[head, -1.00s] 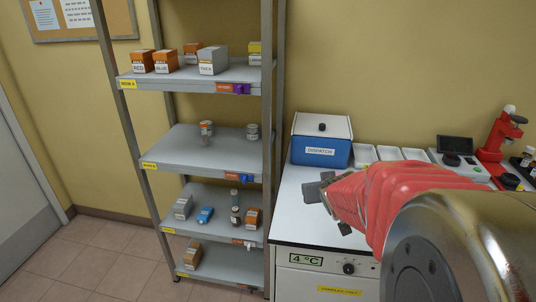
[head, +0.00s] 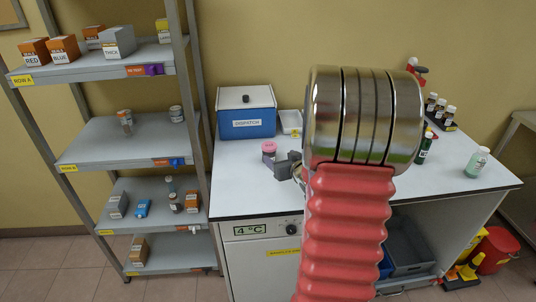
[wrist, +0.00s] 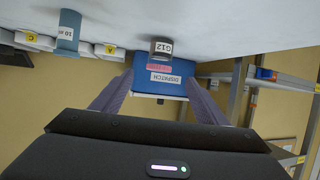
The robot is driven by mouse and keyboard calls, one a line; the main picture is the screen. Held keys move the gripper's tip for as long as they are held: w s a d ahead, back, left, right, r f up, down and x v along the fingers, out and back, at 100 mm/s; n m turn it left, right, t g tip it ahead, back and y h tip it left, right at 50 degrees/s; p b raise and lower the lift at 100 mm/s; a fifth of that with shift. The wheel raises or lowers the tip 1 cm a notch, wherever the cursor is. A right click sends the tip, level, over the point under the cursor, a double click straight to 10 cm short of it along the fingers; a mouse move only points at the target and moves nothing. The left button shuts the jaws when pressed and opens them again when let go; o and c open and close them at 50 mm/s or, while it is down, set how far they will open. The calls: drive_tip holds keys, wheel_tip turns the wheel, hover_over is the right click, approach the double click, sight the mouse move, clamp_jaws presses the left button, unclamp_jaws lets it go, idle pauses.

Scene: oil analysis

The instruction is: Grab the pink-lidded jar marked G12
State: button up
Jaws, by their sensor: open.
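The pink-lidded jar (head: 269,147) stands on the white bench top, in front of the blue DISPATCH box. In the head view mostly its pink lid shows, and my gripper hides much of its body. In the wrist view, which is upside down, the jar's grey body (wrist: 163,47) carries the label G12, with the pink lid (wrist: 157,68) below it in the picture. My gripper (head: 281,163) is open and empty at bench height beside the jar. In the wrist view its two fingers (wrist: 160,92) point toward the jar, which appears centred ahead between them.
The blue DISPATCH box (head: 247,121) stands behind the jar. A blue-grey labelled container (wrist: 68,35) and white trays lie to the left in the wrist view. A shelf rack (head: 120,135) with boxes and jars stands left of the bench.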

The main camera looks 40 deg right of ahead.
sight(272, 151)
drive_tip(key=shift+x, duration=4.3)
drive_tip(key=shift+w+f, duration=0.1)
drive_tip(key=shift+x, duration=2.5)
drive_tip(key=shift+f, duration=0.1)
drive_tip(key=c, duration=1.2)
